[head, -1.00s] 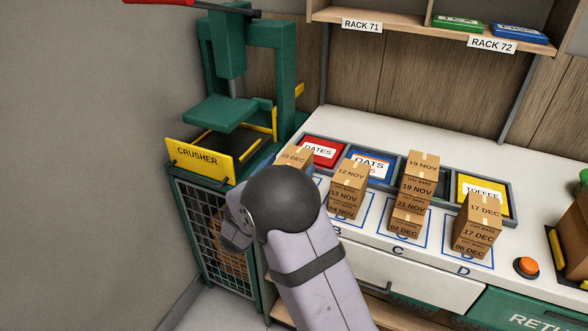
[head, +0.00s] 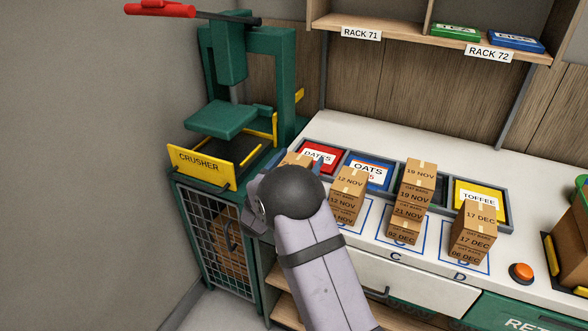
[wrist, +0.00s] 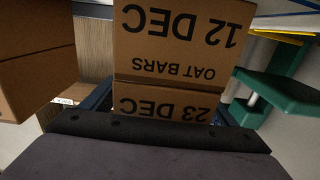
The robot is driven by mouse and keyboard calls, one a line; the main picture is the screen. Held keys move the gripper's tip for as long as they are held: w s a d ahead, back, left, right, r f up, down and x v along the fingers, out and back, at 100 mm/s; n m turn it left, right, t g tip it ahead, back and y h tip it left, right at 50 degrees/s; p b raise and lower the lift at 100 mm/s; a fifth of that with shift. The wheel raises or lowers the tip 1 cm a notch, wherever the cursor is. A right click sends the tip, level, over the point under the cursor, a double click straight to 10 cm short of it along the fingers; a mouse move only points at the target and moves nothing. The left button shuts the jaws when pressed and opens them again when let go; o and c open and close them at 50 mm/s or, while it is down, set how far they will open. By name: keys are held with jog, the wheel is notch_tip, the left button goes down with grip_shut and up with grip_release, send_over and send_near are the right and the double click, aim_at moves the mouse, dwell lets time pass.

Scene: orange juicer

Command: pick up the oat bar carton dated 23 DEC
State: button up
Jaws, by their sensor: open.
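The oat bar carton dated 23 DEC (wrist: 170,105) is brown cardboard and shows upside down in the wrist view. It is the top carton of the leftmost stack, directly on a carton dated 12 DEC (wrist: 180,35). In the head view only a bit of its top (head: 297,159) shows behind my wrist. My gripper (wrist: 163,108) is open, with one dark finger at each side of the 23 DEC carton. I cannot tell whether the fingers touch it. My arm hides the rest of that stack in the head view.
A stack topped by a 12 NOV carton (head: 349,180) stands close to the right; stacks topped by 19 NOV (head: 421,172) and 17 DEC (head: 480,215) stand farther right. The green crusher (head: 220,118) is at the left. Ingredient bins (head: 376,152) line the back.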

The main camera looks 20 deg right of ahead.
jog(key=shift+w+d, duration=0.15)
jog(key=shift+w, duration=0.05)
jog(key=c, duration=1.2)
jog(key=shift+c, duration=0.2)
jog(key=shift+r, duration=0.15)
notch_tip(320, 180, up, 10)
jog(key=shift+f+b, duration=0.1)
jog(key=shift+b, duration=0.45)
